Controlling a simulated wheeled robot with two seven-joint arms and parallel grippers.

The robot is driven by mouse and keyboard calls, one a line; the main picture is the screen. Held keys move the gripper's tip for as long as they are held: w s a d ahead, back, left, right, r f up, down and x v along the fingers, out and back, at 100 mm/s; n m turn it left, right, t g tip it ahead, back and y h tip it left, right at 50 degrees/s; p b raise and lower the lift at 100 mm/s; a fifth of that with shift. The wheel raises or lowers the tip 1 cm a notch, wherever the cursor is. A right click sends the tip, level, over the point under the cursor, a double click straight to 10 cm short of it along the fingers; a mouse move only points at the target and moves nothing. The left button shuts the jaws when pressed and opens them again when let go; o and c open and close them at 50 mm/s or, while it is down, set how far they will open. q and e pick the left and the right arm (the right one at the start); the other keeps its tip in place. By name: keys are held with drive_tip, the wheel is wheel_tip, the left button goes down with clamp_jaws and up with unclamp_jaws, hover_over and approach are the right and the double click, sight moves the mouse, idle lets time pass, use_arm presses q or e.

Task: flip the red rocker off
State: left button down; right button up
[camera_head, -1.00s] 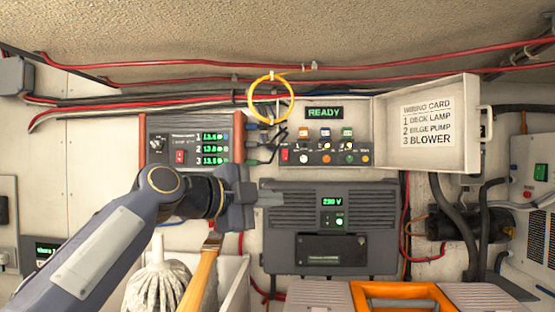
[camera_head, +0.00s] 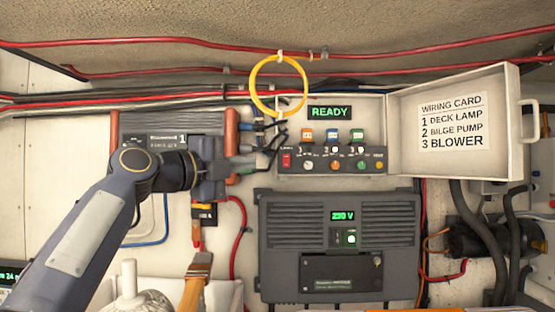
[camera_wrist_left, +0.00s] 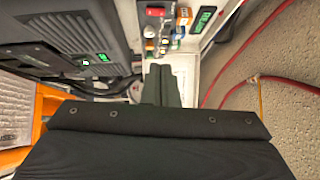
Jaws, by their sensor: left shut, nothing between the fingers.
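The red rocker (camera_head: 286,161) sits at the left end of the dark switch strip in the open white panel box (camera_head: 372,112). It also shows near the top of the left wrist view (camera_wrist_left: 155,11). My left gripper (camera_head: 248,164) is shut and empty, left of the rocker in the head view and apparently apart from it. In the left wrist view its closed fingers (camera_wrist_left: 160,72) point toward the panel. My arm covers most of the red-ended unit (camera_head: 231,130) on the left, so its own switches are hidden. My right gripper is not in view.
A yellow ring (camera_head: 278,61) hangs above the panel's left side, with cables below it near my gripper. The box's open lid (camera_head: 510,128) stands to the right. A dark inverter (camera_head: 290,218) is below. A brush handle (camera_head: 197,285) rises at lower left.

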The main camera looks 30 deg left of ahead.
use_arm(q)
drive_tip(key=w, duration=0.1)
drive_tip(key=p, duration=0.6)
approach(290, 156)
drive_tip(key=w+d, duration=0.2)
drive_tip(key=d, duration=0.2)
drive_tip(key=shift+w+a+r+p, duration=0.1)
drive_tip(key=shift+w+a+p, duration=0.25)
drive_tip(key=shift+w, duration=0.25)
drive_tip(key=shift+w+a+f+p, duration=0.1)
drive_tip(key=shift+w+a+p, duration=0.2)
drive_tip(key=shift+w, duration=0.3)
drive_tip(key=shift+w+a+r+p, duration=0.1)
drive_tip(key=shift+w+a+p, duration=0.25)
drive_tip(key=shift+w, duration=0.25)
drive_tip(key=shift+w+r, duration=0.1)
drive_tip(key=shift+r, duration=0.1)
